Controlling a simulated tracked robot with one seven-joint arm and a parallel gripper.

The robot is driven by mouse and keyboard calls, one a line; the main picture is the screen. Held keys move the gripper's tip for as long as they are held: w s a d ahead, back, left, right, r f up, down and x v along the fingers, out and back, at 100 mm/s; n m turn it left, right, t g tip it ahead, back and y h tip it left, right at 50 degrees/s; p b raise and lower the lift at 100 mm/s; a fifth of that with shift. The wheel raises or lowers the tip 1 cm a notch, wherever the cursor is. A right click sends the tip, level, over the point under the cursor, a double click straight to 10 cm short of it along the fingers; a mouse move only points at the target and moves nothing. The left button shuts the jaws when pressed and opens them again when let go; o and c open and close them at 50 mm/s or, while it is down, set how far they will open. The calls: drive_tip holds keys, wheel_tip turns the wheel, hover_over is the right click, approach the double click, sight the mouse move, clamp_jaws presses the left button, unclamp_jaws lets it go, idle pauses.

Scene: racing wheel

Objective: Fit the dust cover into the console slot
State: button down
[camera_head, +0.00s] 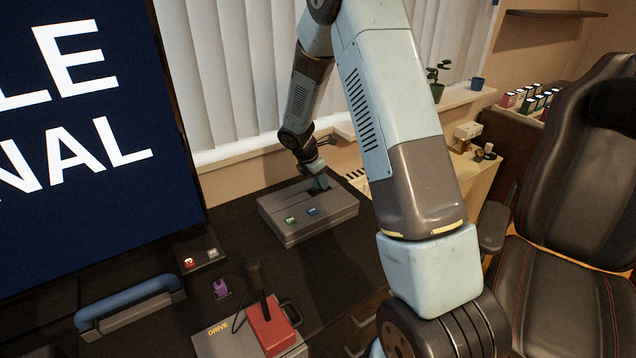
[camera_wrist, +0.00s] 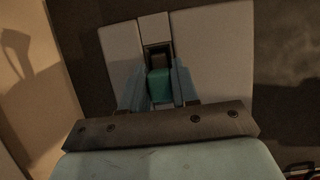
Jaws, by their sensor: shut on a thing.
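My gripper (camera_head: 319,182) is over the console, pointing down. In the wrist view my gripper (camera_wrist: 160,88) is shut on a small teal piece, the dust cover (camera_wrist: 160,84), right beside the slot's dark opening. The cover's lower end is hidden, so I cannot tell whether it is in the slot.
A large screen (camera_head: 90,130) stands at the left. A red-topped drive lever box (camera_head: 272,328), a purple piece (camera_head: 221,288) and a blue-padded bar (camera_head: 128,300) are at the front. A black racing chair (camera_head: 570,200) stands at the right. Desk between console and lever box is clear.

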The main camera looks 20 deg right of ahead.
drive_tip(key=shift+f, duration=0.55)
drive_tip(key=c, duration=0.8)
unclamp_jaws()
drive_tip(key=shift+c, duration=0.2)
drive_tip(key=shift+r, duration=0.1)
